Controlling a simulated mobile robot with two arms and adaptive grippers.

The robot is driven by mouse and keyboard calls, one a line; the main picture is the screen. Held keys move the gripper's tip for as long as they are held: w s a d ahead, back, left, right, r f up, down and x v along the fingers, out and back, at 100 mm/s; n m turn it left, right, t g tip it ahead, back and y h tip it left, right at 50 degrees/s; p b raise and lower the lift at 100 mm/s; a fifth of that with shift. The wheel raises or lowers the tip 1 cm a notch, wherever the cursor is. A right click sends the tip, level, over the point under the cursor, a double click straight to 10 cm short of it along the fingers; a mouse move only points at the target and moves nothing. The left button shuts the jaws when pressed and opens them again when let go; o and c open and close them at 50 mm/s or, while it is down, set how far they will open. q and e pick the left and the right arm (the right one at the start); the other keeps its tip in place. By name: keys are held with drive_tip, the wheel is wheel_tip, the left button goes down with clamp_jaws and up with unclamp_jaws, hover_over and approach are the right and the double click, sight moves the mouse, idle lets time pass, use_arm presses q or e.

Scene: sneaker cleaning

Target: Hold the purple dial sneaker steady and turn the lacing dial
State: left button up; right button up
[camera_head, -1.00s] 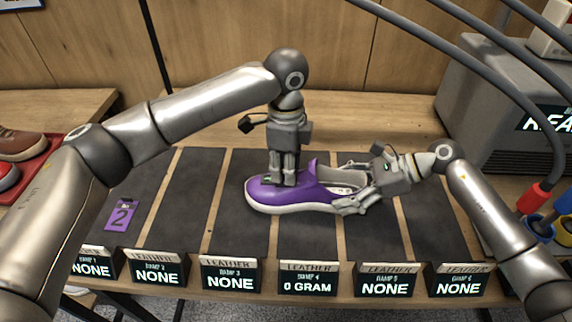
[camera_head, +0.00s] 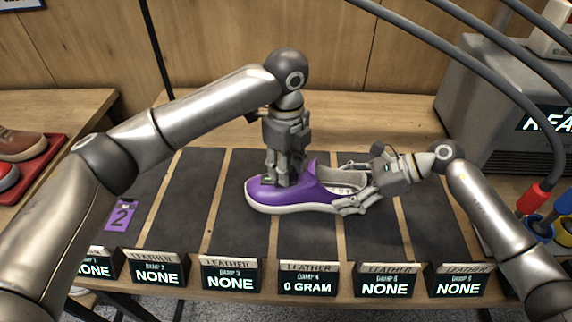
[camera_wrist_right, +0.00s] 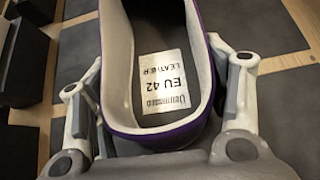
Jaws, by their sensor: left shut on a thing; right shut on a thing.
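The purple sneaker (camera_head: 312,192) with a white sole lies on the dark mat, toe to the left and heel to the right. My left gripper (camera_head: 281,183) points straight down and is shut on the lacing dial on the shoe's upper; its fingers hide the dial. My right gripper (camera_head: 345,205) is shut on the heel end from the right. In the right wrist view the two fingers of my right gripper (camera_wrist_right: 160,110) sit on either side of the heel of the sneaker (camera_wrist_right: 160,136), and an insole label reads EU 42 LEATHER.
Several display signs stand along the front edge, one reading 0 GRAM (camera_head: 307,286) and others NONE. A purple tag marked 2 (camera_head: 121,214) lies at left.

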use_arm(q)
drive_tip(key=o, duration=1.1)
drive_tip(key=shift+c, duration=0.2)
